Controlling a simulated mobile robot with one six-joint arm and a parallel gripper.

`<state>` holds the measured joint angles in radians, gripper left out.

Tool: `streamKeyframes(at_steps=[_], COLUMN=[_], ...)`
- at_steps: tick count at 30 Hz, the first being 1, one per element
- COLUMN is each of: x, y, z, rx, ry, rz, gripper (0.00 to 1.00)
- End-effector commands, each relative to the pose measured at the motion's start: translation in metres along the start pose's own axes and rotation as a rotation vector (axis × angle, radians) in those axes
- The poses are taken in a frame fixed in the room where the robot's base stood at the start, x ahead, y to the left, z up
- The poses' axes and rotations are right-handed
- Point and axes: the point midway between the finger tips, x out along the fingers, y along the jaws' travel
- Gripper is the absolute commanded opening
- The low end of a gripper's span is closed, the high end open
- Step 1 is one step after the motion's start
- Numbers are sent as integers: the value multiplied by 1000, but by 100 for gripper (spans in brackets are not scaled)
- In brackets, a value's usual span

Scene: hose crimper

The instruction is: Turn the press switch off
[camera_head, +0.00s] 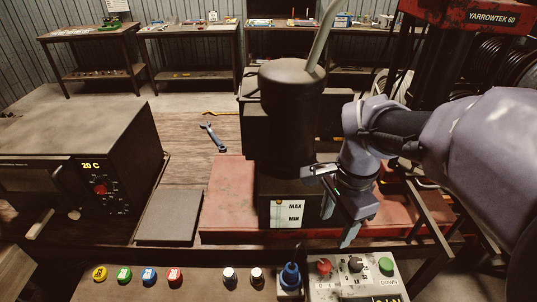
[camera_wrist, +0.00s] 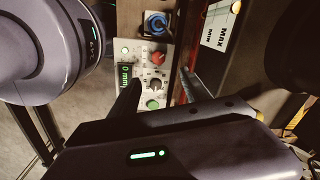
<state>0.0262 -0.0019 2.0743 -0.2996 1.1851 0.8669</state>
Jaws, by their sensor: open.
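A grey control panel (camera_head: 340,290) stands at the bench's front edge. It carries a red rotary switch (camera_head: 323,267) with 0 and 1 marks, probably the press switch, a black dial (camera_head: 355,264) and a green DOWN button (camera_head: 387,265). In the wrist view the red switch (camera_wrist: 158,58) shows beside a display reading 0 mm (camera_wrist: 126,75). Which mark the switch points to is too small to tell. My gripper (camera_head: 336,225) is open and empty, above and behind the panel, apart from the switch. In the wrist view its dark fingers (camera_wrist: 160,82) reach toward the panel.
A blue-topped control (camera_head: 289,275) stands just left of the panel. Several coloured buttons (camera_head: 148,275) line the bench edge. A dark tank marked MAX and MIN (camera_head: 287,214) rises behind. An oven-like box (camera_head: 120,150) stands left. The red press frame (camera_head: 480,18) is at right.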

Motion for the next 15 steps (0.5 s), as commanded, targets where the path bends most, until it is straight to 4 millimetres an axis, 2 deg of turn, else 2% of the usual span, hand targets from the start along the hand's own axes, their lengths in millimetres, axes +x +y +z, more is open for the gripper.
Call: streamKeyframes(at_steps=[5, 15], x=[32, 135], y=[-1, 1], z=[-2, -2], rx=[29, 25], ry=[-1, -1], rz=[18, 16], gripper=[56, 56])
